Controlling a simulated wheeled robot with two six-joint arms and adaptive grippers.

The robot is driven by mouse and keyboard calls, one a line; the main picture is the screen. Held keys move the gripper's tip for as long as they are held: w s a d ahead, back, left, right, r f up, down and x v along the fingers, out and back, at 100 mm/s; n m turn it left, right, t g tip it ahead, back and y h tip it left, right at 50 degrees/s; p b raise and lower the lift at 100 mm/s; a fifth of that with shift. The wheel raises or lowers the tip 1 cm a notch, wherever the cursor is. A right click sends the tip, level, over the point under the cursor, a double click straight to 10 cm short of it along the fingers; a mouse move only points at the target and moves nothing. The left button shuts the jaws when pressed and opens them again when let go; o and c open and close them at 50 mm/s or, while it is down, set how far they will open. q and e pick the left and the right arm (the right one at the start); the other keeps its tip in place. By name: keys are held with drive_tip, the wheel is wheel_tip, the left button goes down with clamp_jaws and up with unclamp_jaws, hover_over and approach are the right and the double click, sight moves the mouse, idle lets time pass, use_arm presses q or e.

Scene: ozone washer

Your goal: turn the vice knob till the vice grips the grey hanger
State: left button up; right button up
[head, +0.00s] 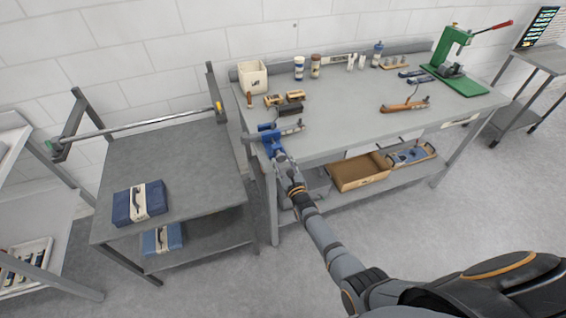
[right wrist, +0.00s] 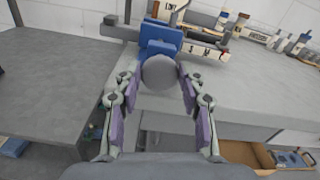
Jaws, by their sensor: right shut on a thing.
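The blue vice (head: 268,139) is at the left front corner of the grey workbench; it also shows in the right wrist view (right wrist: 160,38). Its round grey knob (right wrist: 159,72) faces my right wrist camera. My right gripper (head: 283,160) reaches the vice from the front. In the right wrist view its two fingers (right wrist: 158,88) lie on either side of the knob and are shut on it. A grey piece, apparently the hanger (head: 291,130), sits at the vice and sticks out to its right. Whether the jaws touch it cannot be told. My left gripper is out of view.
A green press (head: 452,62) stands at the right end. A lower grey table (head: 170,165) is to the left.

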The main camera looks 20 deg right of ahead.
drive_tip(key=o, duration=1.1)
drive_tip(key=s, duration=1.2)
drive_tip(key=shift+d, duration=0.2)
drive_tip(key=shift+o, duration=0.2)
